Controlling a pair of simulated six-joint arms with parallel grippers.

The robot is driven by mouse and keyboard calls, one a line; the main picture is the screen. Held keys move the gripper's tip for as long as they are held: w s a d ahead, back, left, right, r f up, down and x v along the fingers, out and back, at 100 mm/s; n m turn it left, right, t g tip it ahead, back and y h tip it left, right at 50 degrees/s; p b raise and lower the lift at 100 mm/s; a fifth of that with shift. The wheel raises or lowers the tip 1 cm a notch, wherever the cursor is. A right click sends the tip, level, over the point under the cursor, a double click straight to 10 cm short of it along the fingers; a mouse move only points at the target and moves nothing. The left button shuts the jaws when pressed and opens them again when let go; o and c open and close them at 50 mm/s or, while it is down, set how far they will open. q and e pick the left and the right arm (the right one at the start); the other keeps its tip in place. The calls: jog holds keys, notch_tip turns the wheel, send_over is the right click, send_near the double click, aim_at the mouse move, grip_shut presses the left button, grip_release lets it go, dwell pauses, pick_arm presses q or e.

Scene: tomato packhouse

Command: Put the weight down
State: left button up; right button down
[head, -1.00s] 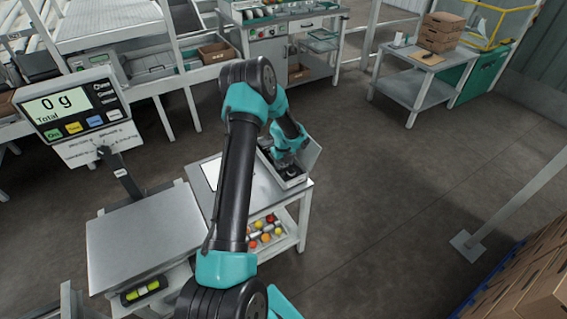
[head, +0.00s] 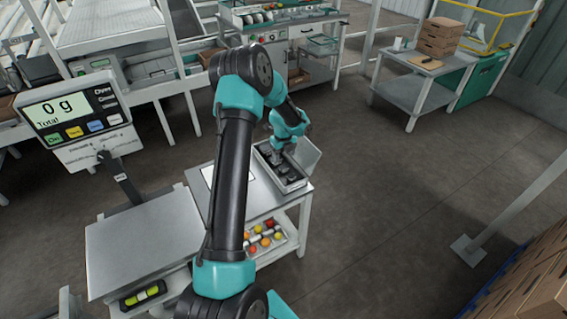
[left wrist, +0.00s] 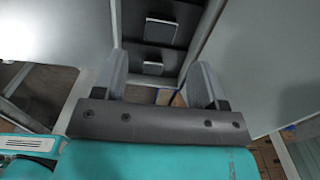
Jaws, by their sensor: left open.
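In the head view an open case (head: 297,184) with a light rim and dark inside lies on the small table beside the scale. Dark weights (head: 283,172) sit inside it; their separate shapes are hard to tell. My left gripper (head: 277,153) is just above the back part of the case. In the left wrist view its two fingers (left wrist: 160,64) are apart, with nothing held between them. Below them shows the dark inside of the case, with two small grey square-topped pieces, one farther (left wrist: 161,30) and one nearer (left wrist: 152,68). My right gripper is out of view.
A white sheet (head: 220,178) lies next to the case. A tray of red and yellow tomatoes (head: 267,238) is on the shelf below. My left arm crosses in front of the table.

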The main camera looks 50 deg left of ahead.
aim_at(284, 167)
pick_arm(q)
jog(key=shift+r, duration=2.3)
